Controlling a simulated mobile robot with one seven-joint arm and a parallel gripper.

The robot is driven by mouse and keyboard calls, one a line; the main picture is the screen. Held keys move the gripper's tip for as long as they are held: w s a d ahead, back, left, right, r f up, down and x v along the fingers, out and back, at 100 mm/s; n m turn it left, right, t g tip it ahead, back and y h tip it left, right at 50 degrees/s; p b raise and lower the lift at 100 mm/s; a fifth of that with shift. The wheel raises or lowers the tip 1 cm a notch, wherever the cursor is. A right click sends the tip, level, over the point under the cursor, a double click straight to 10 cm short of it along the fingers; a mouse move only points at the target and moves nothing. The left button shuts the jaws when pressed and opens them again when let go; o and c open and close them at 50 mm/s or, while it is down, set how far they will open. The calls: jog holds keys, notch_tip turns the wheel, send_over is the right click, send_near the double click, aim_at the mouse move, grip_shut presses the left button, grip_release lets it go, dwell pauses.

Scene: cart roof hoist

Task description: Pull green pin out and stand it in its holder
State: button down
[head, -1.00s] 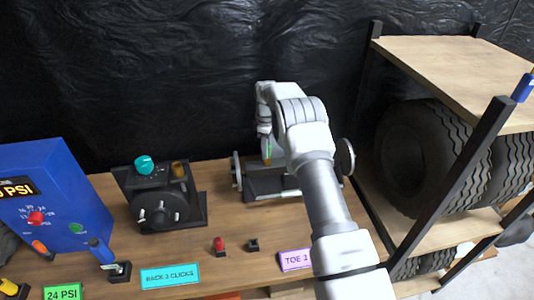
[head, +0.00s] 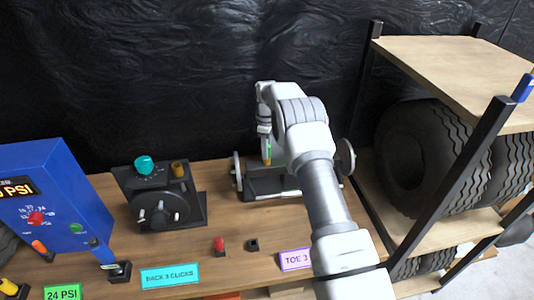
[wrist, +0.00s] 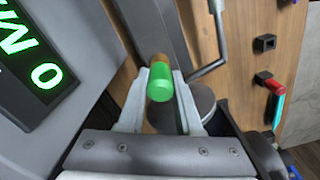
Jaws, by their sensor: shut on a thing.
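The green pin (wrist: 160,85) is between my gripper's fingers (wrist: 160,92) in the wrist view, with an orange-brown part (wrist: 157,59) at its far end. My gripper is shut on the green pin. In the head view a bit of green (head: 269,150) shows beside my arm, above the dark toe rig (head: 270,183) on the bench. I cannot tell how far the pin sits in the rig. A small empty black square holder (head: 253,245) stands on the bench in front, also in the wrist view (wrist: 264,44).
A red pin (head: 219,243) stands left of the empty holder. A purple toe sign (head: 295,259) lies at the bench's front. A black device with a teal knob (head: 144,165) stands left. A shelf with tyres (head: 415,160) is close on the right. Bare wood lies between rig and holder.

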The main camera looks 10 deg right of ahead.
jog(key=shift+r, duration=0.3)
jog(key=shift+r+p, duration=1.25)
jog(key=shift+r, duration=1.3)
jog(key=shift+s+f, duration=0.1)
jog(key=shift+s+d+f+b, duration=0.15)
jog(key=shift+s+b, duration=0.3)
jog(key=shift+b, duration=0.5)
jog(key=s+d+f+b, duration=0.1)
jog(key=s+f+b, duration=0.3)
jog(key=s+b, duration=0.7)
jog(key=s+d+f+b, duration=0.1)
jog(key=s+f+b, duration=0.35)
jog(key=s, duration=1.25)
jog(key=shift+w+a+f+b, duration=0.7)
jog(key=shift+a+f, duration=1.05)
jog(key=shift+a, duration=0.15)
jog(key=shift+w+a+f+b, duration=0.65)
jog(key=shift+a+f+b, duration=0.05)
jog(key=shift+a+f, duration=1.1)
jog(key=shift+w+a+f+b, duration=0.7)
jog(key=shift+a+f, duration=1)
jog(key=shift+a, duration=0.25)
